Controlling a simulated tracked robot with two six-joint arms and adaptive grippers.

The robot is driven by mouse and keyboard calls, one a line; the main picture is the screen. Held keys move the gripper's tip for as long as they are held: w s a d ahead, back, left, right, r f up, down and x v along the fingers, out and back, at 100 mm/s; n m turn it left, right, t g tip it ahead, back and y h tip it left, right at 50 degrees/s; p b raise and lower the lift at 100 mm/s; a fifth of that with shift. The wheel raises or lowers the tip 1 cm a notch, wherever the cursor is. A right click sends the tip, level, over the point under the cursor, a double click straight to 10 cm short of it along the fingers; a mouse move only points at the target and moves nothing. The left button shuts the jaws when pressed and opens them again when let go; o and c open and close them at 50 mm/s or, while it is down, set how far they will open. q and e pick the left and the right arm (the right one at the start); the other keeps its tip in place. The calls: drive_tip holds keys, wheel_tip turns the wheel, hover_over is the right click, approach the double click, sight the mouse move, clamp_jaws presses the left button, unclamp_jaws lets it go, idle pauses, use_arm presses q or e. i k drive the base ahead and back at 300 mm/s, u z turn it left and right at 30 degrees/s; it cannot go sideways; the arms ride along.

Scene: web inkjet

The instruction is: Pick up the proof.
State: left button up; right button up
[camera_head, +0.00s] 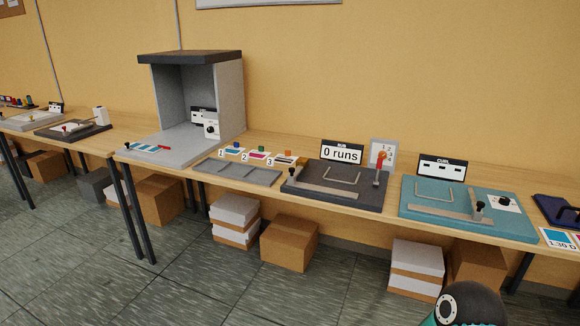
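No sheet in view carries a readable label naming it as the proof. A small sheet with red and teal patches (150,147) lies on the floor of the grey viewing booth (207,58), at the booth's front left. Small cards numbered 1, 2 and 3 (258,155) stand behind a grey shallow tray (238,172) right of the booth. A colour-printed card (560,238) lies at the far right edge, partly cut off. Neither of my grippers shows; only a dark, rounded part of my own arm is at the bottom right.
Boxes (290,242) and paper stacks (235,210) sit beneath. The tiled floor in front is clear.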

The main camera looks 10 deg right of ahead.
sight(286, 158)
drive_tip(key=u, duration=0.45)
drive_tip(key=i, duration=1.25)
drive_tip(key=z, duration=0.25)
